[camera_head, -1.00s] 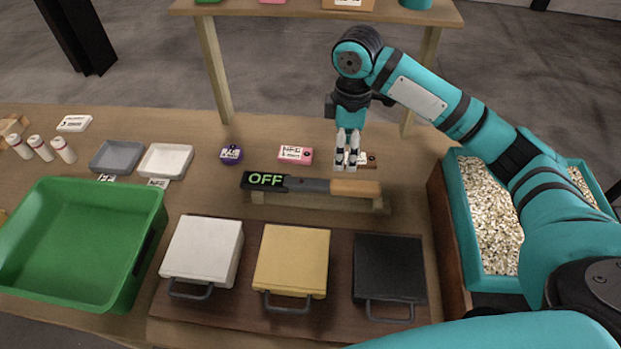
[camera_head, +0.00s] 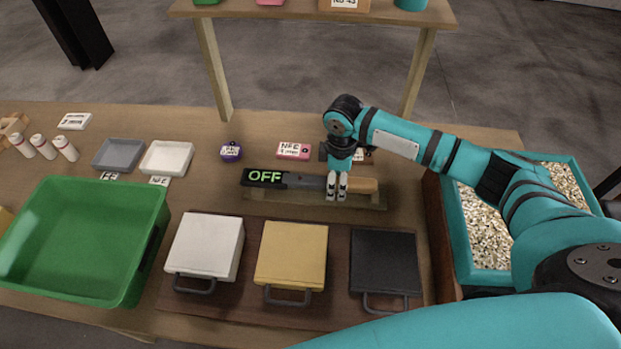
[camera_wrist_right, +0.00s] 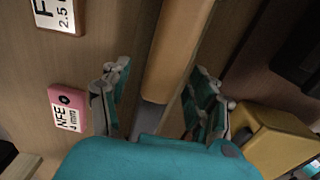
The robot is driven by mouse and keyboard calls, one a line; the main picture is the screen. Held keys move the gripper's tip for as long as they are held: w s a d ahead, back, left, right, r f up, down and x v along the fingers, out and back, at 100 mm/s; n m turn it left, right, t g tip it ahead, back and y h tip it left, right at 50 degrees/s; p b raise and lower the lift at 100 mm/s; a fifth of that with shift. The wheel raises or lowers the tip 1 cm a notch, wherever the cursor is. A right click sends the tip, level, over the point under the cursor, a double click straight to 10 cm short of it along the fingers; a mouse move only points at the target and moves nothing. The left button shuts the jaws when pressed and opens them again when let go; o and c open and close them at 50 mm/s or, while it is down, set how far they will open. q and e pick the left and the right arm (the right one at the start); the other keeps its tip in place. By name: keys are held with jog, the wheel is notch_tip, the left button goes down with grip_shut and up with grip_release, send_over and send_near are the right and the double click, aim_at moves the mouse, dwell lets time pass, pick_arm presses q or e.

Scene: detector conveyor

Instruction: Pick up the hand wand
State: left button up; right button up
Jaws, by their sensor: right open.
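The hand wand (camera_head: 300,182) lies across a low wooden stand (camera_head: 270,195) in the middle of the table. It has a dark body with a green OFF display at its left end and a tan handle (camera_head: 362,186) at its right. My right gripper (camera_head: 336,196) is over the wand, near where the dark body meets the handle. In the right wrist view the open fingers (camera_wrist_right: 158,100) stand on either side of the wand, with the tan handle (camera_wrist_right: 178,45) running between them. Clear gaps show on both sides. My left gripper is not in view.
White, yellow and black cases (camera_head: 291,255) lie on a dark board in front of the stand. A green bin (camera_head: 150,215) is at left. A pink block (camera_head: 294,151) and a purple piece (camera_head: 231,151) lie behind. A teal-rimmed box of pellets (camera_head: 458,235) stands at right.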

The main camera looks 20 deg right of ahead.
grip_shut()
dwell(0.4)
jog(key=shift+r, duration=0.15)
jog(key=shift+w+r, duration=0.1)
jog(key=shift+r, duration=0.2)
notch_tip(320, 180, up, 9)
jog(key=shift+r+b, duration=0.1)
jog(key=shift+b, duration=0.85)
